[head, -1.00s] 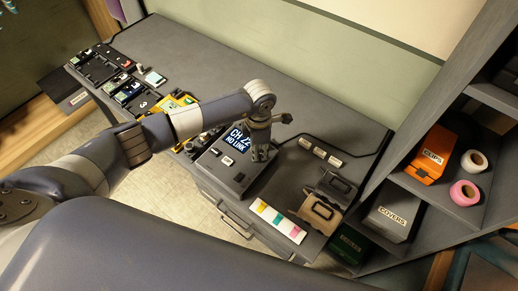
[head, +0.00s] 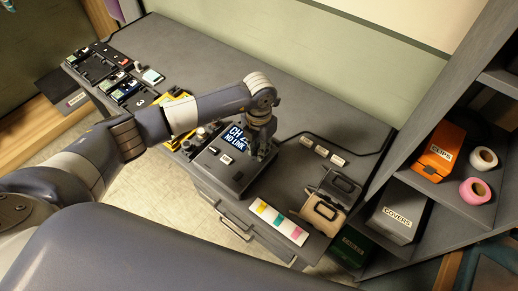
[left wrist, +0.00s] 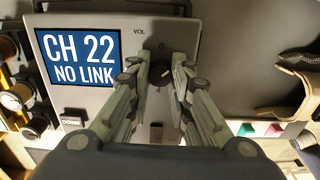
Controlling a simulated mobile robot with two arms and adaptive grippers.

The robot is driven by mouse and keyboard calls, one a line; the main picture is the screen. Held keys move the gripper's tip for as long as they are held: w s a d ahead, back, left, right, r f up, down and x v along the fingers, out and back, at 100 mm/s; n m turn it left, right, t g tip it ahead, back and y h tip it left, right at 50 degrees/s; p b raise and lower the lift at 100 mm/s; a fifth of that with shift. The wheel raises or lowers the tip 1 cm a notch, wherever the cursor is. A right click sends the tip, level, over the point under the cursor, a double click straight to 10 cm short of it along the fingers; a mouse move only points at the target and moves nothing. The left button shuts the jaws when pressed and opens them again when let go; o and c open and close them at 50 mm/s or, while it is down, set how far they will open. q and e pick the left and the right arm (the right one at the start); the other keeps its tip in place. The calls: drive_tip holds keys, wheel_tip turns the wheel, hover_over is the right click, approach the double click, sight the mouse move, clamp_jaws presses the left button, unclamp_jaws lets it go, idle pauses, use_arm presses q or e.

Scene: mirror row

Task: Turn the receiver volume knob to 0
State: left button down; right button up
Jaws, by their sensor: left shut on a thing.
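The receiver (head: 213,176) is a grey box on the bench with a blue screen (head: 238,138). In the left wrist view the screen (left wrist: 80,55) reads CH 22 NO LINK. The dark volume knob (left wrist: 162,72) sits below the VOL label, between my left fingertips; a small light mark shows there. My left gripper (head: 258,153) reaches down onto the receiver's right side; in the left wrist view its fingers (left wrist: 161,76) are shut on the knob from both sides. The knob's exact pointing is hard to read. My right gripper is not in view.
Yellow gear (head: 178,108) and several small modules lie to the left. Shelves with an orange CLIPS box (head: 437,153) rise at the right.

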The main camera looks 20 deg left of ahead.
use_arm(q)
drive_tip(key=n+b, duration=0.1)
drive_tip(key=n, duration=0.3)
drive_tip(key=shift+n, duration=0.4)
drive_tip(key=n, duration=0.4)
drive_tip(key=shift+b, duration=0.3)
drive_tip(key=shift+n, duration=0.3)
drive_tip(key=c, duration=1.4)
unclamp_jaws()
drive_tip(key=shift+r, duration=0.1)
drive_tip(key=shift+r, duration=0.25)
wheel_tip(320, 180, up, 11)
drive_tip(key=shift+r, duration=0.2)
